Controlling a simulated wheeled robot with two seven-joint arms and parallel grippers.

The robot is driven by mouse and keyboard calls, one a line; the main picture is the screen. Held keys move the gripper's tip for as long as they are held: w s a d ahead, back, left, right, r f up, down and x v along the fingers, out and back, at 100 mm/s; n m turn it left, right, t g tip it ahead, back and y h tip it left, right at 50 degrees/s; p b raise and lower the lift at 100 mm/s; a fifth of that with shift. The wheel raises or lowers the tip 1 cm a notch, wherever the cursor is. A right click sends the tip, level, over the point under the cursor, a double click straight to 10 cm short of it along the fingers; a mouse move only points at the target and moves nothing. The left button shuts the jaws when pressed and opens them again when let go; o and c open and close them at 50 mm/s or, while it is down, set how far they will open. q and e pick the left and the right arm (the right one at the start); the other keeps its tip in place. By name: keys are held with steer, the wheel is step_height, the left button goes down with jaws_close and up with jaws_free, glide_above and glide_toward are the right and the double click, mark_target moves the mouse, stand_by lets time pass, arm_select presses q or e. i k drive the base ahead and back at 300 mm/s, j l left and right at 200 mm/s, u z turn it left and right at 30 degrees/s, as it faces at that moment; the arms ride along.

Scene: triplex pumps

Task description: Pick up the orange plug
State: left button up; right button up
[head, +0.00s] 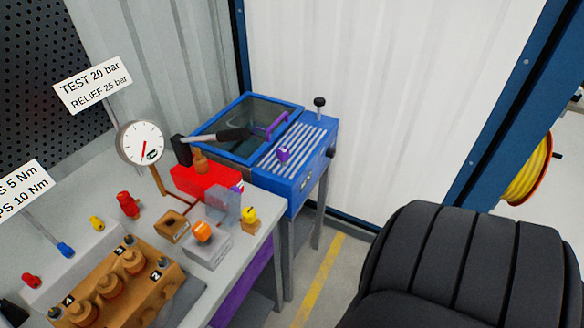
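An orange plug (203,231) sits on top of a small grey block (208,249) near the right edge of the workbench. It looks upright, and its lower part is hidden in the block. Neither of my grippers is in view. Nothing is touching the plug.
A red hand pump (207,184) with a grey lever, a clear upright panel (222,206) and a yellow knob (249,214) stand close behind the plug. A brown pump block (118,285) is in front-left.

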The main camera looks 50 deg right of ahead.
mark_target(202, 231)
steer(key=z, duration=0.9)
